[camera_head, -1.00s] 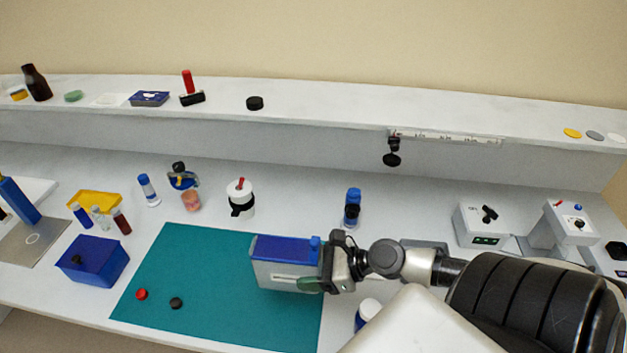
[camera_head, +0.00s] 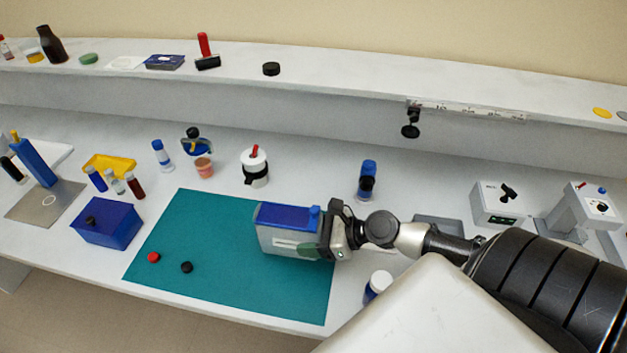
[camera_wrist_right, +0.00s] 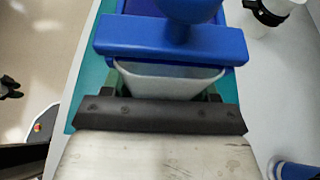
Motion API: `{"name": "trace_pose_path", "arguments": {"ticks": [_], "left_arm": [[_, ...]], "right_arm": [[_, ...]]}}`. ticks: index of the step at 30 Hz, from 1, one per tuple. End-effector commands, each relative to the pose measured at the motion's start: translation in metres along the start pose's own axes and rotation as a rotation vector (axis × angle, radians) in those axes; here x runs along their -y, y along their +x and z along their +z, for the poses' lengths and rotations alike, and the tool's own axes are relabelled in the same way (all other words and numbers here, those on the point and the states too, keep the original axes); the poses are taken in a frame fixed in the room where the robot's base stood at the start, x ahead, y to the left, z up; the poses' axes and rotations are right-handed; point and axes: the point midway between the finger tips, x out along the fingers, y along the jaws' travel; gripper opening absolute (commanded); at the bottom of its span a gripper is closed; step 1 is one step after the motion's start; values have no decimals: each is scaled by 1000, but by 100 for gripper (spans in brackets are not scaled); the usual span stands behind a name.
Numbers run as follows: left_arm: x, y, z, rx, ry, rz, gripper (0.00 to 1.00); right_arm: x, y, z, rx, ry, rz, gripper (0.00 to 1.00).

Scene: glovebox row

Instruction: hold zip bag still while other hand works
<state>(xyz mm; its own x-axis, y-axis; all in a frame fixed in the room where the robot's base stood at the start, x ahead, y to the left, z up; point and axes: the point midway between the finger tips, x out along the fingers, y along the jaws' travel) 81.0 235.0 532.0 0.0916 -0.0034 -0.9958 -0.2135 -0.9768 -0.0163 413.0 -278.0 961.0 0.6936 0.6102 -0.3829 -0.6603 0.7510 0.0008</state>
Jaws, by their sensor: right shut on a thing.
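The zip bag (camera_head: 285,241) looks like an upright pale pouch with a blue band along its top. A small blue slider (camera_head: 314,212) sits at the band's right end. The bag stands over the teal mat (camera_head: 220,270); I cannot tell if its base touches. My right gripper (camera_head: 322,238) is shut on the bag's right end, with a green finger pad against its near side. In the right wrist view the bag's pale end (camera_wrist_right: 168,80) sits between the fingers, under the blue band (camera_wrist_right: 175,40). My left gripper is not in view.
A red cap (camera_head: 153,257) and a black cap (camera_head: 186,267) lie on the mat's left part. A blue box (camera_head: 106,224) stands left of the mat. A white-lidded jar (camera_head: 378,284) stands close by my right arm.

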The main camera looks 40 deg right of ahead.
Motion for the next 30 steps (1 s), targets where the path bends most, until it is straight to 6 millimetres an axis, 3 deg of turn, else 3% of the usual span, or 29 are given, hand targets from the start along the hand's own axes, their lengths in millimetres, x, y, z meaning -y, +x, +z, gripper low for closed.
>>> {"name": "trace_pose_path", "arguments": {"ticks": [30], "left_arm": [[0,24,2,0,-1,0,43]], "right_arm": [[23,42,-22,1,-1,0,32]]}}
